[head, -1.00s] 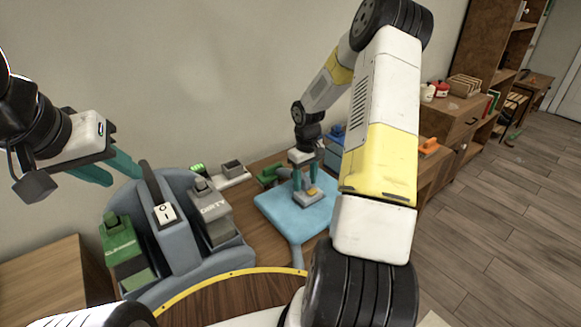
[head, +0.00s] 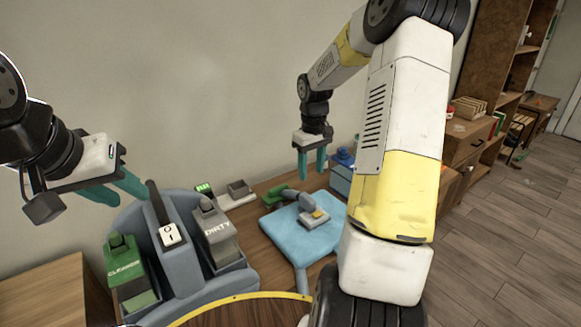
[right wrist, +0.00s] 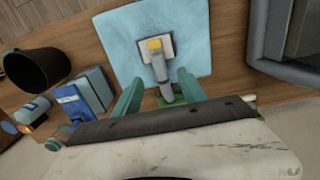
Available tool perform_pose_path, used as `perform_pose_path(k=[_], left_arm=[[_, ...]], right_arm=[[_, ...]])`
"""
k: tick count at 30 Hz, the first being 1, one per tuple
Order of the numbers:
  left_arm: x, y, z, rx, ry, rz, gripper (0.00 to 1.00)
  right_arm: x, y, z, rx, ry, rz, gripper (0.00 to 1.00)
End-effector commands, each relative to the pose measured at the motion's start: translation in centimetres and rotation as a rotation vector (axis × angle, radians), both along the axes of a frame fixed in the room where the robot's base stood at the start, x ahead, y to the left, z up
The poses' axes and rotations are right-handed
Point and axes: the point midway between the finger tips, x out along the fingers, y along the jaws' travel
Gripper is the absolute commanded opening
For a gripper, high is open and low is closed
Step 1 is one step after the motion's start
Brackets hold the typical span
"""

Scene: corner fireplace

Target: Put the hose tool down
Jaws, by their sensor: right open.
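The hose tool (head: 313,214), grey with a yellow part, lies on the light blue mat (head: 318,240) on the wooden table. It also shows in the right wrist view (right wrist: 158,66), lying on the mat there. My right gripper (head: 312,172) is open and empty, above and behind the hose tool, apart from it. In the right wrist view its teal fingers (right wrist: 160,97) stand apart on either side of the tool's handle end. My left gripper (head: 138,195) hangs at the left near the blue-grey machine, holding nothing that I can see; its finger gap is unclear.
The blue-grey machine (head: 178,262) has a green "CLEANER" tank (head: 125,262) and a grey "DIRTY" tank (head: 217,232). A green object (head: 275,197) lies at the mat's far edge. A blue box (head: 341,178) and, in the wrist view, a dark bin (right wrist: 36,68) stand nearby.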

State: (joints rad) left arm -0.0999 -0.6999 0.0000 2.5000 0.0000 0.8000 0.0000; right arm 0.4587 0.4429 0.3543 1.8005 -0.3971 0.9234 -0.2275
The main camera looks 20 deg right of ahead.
Motion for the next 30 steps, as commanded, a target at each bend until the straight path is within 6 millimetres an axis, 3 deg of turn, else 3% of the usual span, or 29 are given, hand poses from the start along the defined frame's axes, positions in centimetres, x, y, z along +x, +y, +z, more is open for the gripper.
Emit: perform_pose_path(k=[5,9,15,19,24,30], left_arm=[[0.0,0.0,0.0,0.000,0.000,0.000,0.36],[0.0,0.0,0.0,0.000,0.000,0.000,0.36],[0.0,0.0,0.0,0.000,0.000,0.000,0.36],[0.0,0.0,0.0,0.000,0.000,0.000,0.36],[0.0,0.0,0.0,0.000,0.000,0.000,0.36],[0.0,0.0,0.0,0.000,0.000,0.000,0.36]], right_arm=[[-3.0,2.8,6.1,-0.029,-0.084,-0.027,0.49],[-7.0,5.4,10.7,-0.027,-0.171,-0.072,0.49],[-13.4,8.6,15.2,0.031,-0.301,-0.143,0.49],[-17.6,10.4,16.9,0.103,-0.383,-0.191,0.49],[-21.9,12.1,17.7,0.207,-0.462,-0.237,0.49],[-24.1,13.0,17.6,0.275,-0.497,-0.260,0.49]])
